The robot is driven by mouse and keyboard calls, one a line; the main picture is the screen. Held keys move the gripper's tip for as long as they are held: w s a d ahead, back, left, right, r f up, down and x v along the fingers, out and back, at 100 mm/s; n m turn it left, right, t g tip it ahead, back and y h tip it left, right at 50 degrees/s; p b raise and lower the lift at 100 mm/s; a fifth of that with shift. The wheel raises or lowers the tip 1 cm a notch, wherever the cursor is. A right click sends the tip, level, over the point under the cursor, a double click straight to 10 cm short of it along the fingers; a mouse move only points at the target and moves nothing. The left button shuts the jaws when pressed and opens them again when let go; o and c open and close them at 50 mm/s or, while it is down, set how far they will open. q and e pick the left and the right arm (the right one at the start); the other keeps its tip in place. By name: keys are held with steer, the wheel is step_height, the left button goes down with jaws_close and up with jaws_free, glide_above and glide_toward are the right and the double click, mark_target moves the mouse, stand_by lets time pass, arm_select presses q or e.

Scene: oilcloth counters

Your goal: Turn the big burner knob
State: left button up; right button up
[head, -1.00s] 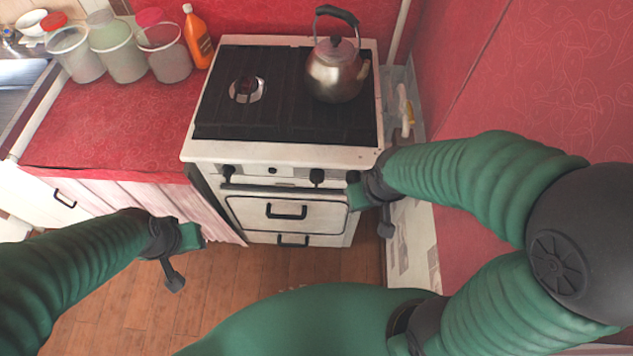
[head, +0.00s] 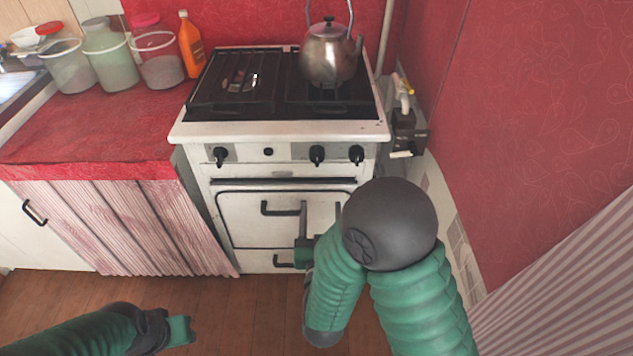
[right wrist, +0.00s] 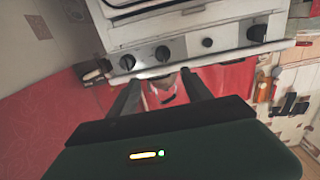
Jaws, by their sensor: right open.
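The white stove (head: 285,130) has a front panel with black knobs: a left knob (head: 220,156), a middle-right knob (head: 317,155) and a right knob (head: 356,155). A small round black control (head: 268,152) sits between them. I cannot tell which is the big burner knob. My right gripper (head: 321,212) is open and empty in front of the oven door, below the two right knobs and apart from them. In the right wrist view, knobs (right wrist: 162,53) show beyond its spread fingers (right wrist: 160,90). My left gripper (head: 183,333) is low at the left over the floor; its jaws are unclear.
A metal kettle (head: 330,55) stands on the right of the black hob (head: 235,98). Plastic tubs (head: 110,60) and an orange bottle (head: 190,45) stand on the red counter (head: 90,125). A red wall (head: 530,120) bounds the right side. Wooden floor (head: 230,300) is open in front.

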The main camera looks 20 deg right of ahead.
steer(key=w+d+f+b, duration=0.1)
steer(key=w+b, duration=0.1)
steer(key=b, duration=0.2)
glide_toward(317, 161)
steer(key=w, duration=0.2)
steer(key=x, duration=0.2)
steer(key=b+x, duration=0.1)
steer(key=x, duration=0.2)
steer(key=d+x, duration=0.1)
steer(key=x, duration=0.1)
steer(key=shift+w+f, duration=0.15)
steer(key=shift+w, duration=0.05)
steer(key=shift+w+a, duration=0.1)
steer(key=shift+a, duration=0.15)
steer(key=shift+d, duration=0.1)
jaws_close()
